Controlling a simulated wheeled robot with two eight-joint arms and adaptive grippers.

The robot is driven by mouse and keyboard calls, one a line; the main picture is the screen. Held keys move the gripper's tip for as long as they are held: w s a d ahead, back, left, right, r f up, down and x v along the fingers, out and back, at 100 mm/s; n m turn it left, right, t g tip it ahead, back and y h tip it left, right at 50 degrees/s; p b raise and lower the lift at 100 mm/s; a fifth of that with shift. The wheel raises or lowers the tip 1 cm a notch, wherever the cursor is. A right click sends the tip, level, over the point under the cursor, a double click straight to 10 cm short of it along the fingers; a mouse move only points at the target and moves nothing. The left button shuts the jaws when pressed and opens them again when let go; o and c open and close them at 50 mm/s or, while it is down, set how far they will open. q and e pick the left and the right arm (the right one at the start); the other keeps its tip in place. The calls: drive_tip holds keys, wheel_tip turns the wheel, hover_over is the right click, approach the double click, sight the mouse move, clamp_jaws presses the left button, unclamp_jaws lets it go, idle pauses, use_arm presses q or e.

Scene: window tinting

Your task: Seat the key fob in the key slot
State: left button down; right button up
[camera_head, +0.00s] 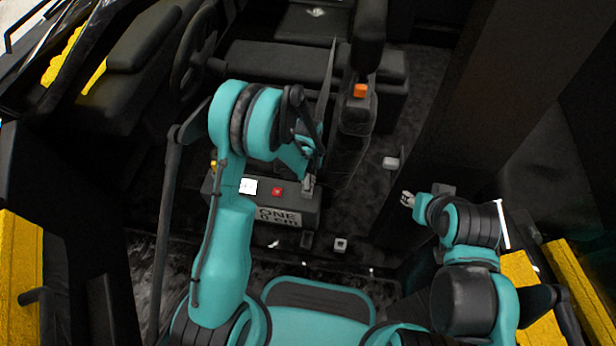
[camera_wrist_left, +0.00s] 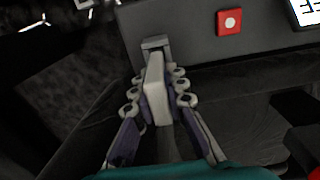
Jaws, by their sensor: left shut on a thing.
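In the left wrist view my left gripper (camera_wrist_left: 158,85) is shut on the key fob (camera_wrist_left: 156,92), a pale grey upright block between its two fingers. The fob's top end is right at a grey raised key slot (camera_wrist_left: 155,44) at the edge of a dark console; whether it is inside or only against it I cannot tell. In the head view my left gripper (camera_head: 309,176) is at the right end of the console (camera_head: 228,203), and the fob is hard to make out. My right gripper (camera_head: 407,199) hangs empty-looking at the right; its jaws are too small to judge.
The console carries a red square button (camera_head: 277,191) and a white panel (camera_head: 248,186). An orange-topped lever block (camera_head: 359,91) stands behind it. Small pale blocks (camera_head: 340,245) and (camera_head: 390,162) lie on the dark floor. A dark pillar (camera_head: 470,120) stands at right.

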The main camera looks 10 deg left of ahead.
use_arm(q)
drive_tip(key=shift+f, duration=1)
drive_tip(key=c, duration=1.5)
unclamp_jaws()
drive_tip(key=shift+o, duration=0.2)
drive_tip(key=shift+r, duration=0.1)
wheel_tip(320, 180, up, 12)
drive_tip(key=shift+f, duration=0.1)
